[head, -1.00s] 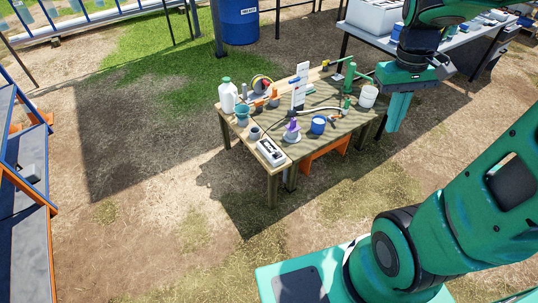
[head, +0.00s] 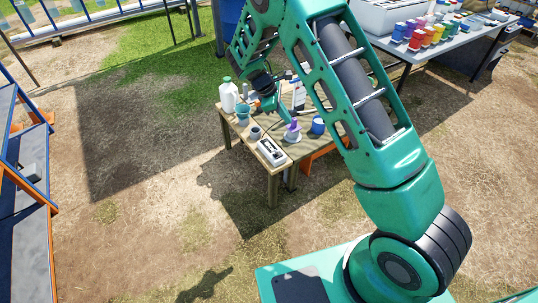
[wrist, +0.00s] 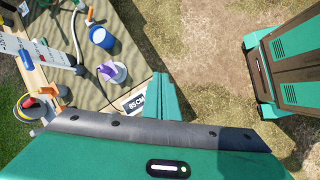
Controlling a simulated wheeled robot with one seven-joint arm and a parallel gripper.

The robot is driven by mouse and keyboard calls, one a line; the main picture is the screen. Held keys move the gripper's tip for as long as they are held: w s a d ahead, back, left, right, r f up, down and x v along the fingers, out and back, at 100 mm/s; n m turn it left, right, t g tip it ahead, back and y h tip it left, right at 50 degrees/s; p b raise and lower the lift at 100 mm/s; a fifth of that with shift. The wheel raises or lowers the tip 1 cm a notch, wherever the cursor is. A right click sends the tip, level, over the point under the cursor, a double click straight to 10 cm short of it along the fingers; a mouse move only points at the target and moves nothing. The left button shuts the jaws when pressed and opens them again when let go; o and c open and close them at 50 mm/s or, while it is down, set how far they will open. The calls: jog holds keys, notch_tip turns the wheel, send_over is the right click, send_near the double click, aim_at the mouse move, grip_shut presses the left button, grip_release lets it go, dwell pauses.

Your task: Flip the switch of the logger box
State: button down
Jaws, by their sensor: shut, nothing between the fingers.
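The logger box seems to be the small pale box with a dark panel (head: 271,152) on the near corner of the wooden table (head: 272,178). Its switch is too small to make out. My gripper (head: 270,106) is over the table, behind and above this box, apart from it in the head view. In the wrist view my gripper (wrist: 162,90) shows as two teal fingers together, shut and empty. A pale piece with dark marks (wrist: 134,103) shows just left of the fingers, likely part of the box; the rest is hidden behind my gripper.
Close by on the table stand a purple-topped item (head: 292,132), a blue cup (head: 318,125), a grey cup (head: 255,133), a teal funnel-like cup (head: 242,114) and a white jug (head: 228,95). Ground before the table is clear. Another table (head: 455,45) with coloured bottles stands at back right.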

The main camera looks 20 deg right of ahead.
aim_at(277, 152)
jog(key=w+a+f+n+t, duration=0.1)
jog(key=a+f+n, duration=0.3)
jog(key=a+f, duration=0.3)
jog(key=w+a+f+n+t+h, duration=0.1)
jog(key=a+f+n, duration=0.3)
jog(key=f, duration=0.9)
jog(key=w+a, duration=0.1)
jog(key=a, duration=0.1)
jog(key=shift+w+a+h, duration=0.15)
jog(key=shift+a+h, duration=0.15)
jog(key=shift+a, duration=0.1)
jog(key=shift+f, duration=0.1)
jog(key=w+d+f, duration=0.1)
jog(key=d+f, duration=0.3)
jog(key=d, duration=0.1)
jog(key=w+d+f, duration=0.1)
jog(key=d+f, duration=0.1)
jog(key=d, duration=0.1)
jog(key=shift+w+d+f, duration=0.15)
jog(key=shift+w+f, duration=0.15)
jog(key=shift+w, duration=0.05)
jog(key=shift+w+d+r, duration=0.15)
jog(key=shift+d+r, duration=0.1)
jog(key=shift+d, duration=0.3)
jog(key=shift+a, duration=0.1)
